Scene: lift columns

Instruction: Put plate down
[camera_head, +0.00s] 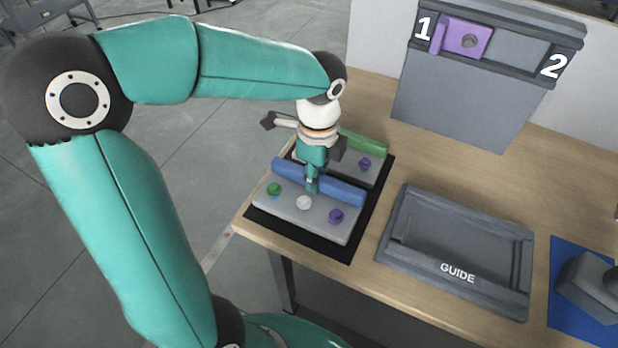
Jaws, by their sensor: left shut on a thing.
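A grey plate (305,219) with a blue bar handle (338,190) along its far edge carries a green, a white and a purple knob. It is over the near part of a black mat (374,210) on the table's left side; I cannot tell whether it touches the mat. My left gripper (312,188) points down and is shut on the blue handle near its middle, with the fingertips partly hidden. Behind it, a second grey plate (371,173) with a green handle (362,143) and a purple knob is on the same mat, partly hidden by the gripper. My right gripper is not in view.
A grey tray marked GUIDE (455,272) lies right of the mat. A grey stand (460,110) with slots marked 1 and 2 holds a purple piece (468,39) in slot 1. A grey block (588,285) sits on a blue mat (567,252). Bare wood separates them.

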